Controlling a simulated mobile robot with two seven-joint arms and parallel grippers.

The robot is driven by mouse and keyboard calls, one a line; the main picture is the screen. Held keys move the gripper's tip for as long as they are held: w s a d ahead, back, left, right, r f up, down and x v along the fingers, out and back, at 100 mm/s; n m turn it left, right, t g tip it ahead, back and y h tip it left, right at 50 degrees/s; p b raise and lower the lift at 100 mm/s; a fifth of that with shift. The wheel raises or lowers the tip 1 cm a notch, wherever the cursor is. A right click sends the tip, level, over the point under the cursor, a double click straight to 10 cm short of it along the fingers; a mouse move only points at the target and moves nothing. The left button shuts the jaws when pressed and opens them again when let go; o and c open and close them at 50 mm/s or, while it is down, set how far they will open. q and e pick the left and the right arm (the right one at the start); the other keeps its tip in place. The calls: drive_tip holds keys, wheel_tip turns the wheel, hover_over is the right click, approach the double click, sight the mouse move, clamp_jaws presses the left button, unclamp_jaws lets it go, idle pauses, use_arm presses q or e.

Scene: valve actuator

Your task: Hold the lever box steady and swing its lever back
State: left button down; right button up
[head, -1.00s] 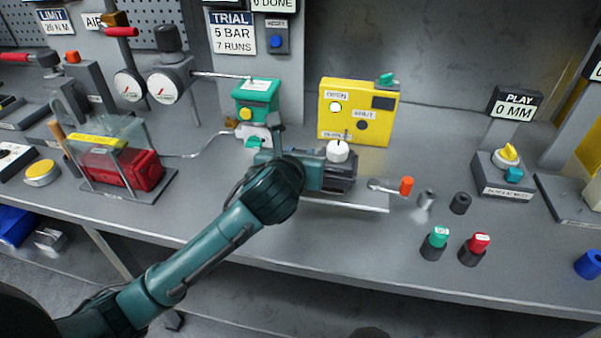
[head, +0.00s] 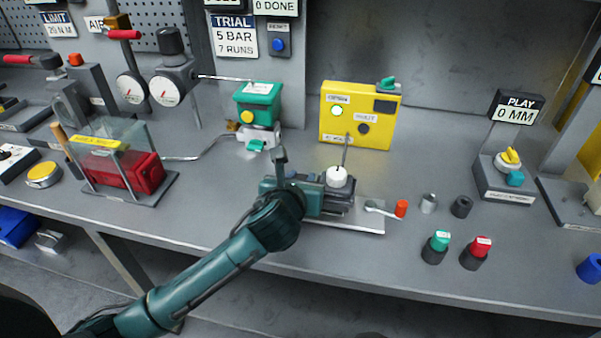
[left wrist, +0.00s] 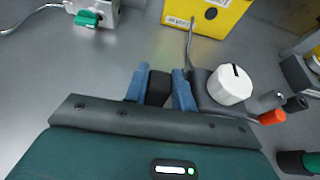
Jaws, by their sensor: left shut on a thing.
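The lever box (head: 344,190) looks to be the dark body with a white knob (head: 337,177) on top. A metal arm with an orange tip (head: 401,208) extends at its right, and a thin plate (head: 366,222) shows under it. My left gripper (head: 318,198) reaches it from the left. In the left wrist view my blue fingers (left wrist: 160,90) are closed on a black block (left wrist: 159,87), just left of the white knob (left wrist: 229,85). Whether that block belongs to the box is hard to tell. My right gripper is out of view.
A yellow box (head: 360,125) stands behind, with a thin rod (head: 345,152) in front of it. A green box (head: 257,103) is at back left. Grey and dark cylinders (head: 461,207) and green and red buttons (head: 477,252) stand at right. The bench front is mostly clear.

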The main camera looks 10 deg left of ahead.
use_arm(q)
drive_tip(key=shift+f, duration=0.5)
idle(1.2)
